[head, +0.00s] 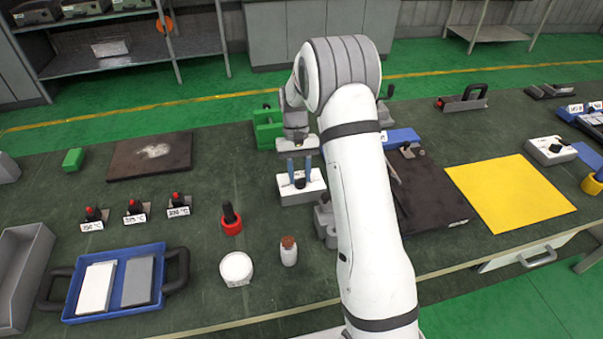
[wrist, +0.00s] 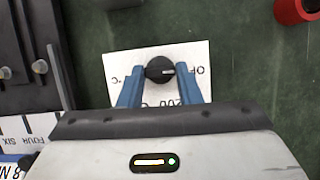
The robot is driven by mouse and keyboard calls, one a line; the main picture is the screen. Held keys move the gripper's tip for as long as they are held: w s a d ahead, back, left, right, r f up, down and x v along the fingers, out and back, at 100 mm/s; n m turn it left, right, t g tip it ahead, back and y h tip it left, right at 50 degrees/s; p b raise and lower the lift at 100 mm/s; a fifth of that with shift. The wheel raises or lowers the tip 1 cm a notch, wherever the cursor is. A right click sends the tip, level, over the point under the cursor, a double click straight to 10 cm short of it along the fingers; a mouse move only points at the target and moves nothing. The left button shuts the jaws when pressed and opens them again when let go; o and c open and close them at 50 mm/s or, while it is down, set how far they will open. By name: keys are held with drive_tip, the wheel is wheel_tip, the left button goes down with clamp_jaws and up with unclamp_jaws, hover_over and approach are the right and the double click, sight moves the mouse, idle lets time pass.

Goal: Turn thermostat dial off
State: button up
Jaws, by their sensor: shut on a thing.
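The thermostat dial (wrist: 158,70) is a round black knob on a white label plate (wrist: 118,66). Its pale pointer mark points right, toward letters reading "OF", partly hidden by a finger. "200" shows below the knob and "°C" to its left. In the head view the white thermostat box (head: 290,198) stands mid-table below my gripper (head: 300,170). My gripper's blue fingers (wrist: 160,72) stand on either side of the dial and are shut on it. The lower part of the label is hidden by my gripper.
A red-based black-handled tool (head: 231,222) stands left of the box. A white jar (head: 236,268) and a small bottle (head: 289,252) are nearer. A green block (head: 267,130) is behind, and a dark plate (head: 440,195) is to the right. The table between the left items is clear.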

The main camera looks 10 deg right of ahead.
drive_tip(key=shift+n, duration=0.3)
idle(0.4)
drive_tip(key=o, duration=1)
drive_tip(key=b+v, duration=0.1)
drive_tip(key=v, duration=0.7)
drive_tip(key=shift+a, duration=0.1)
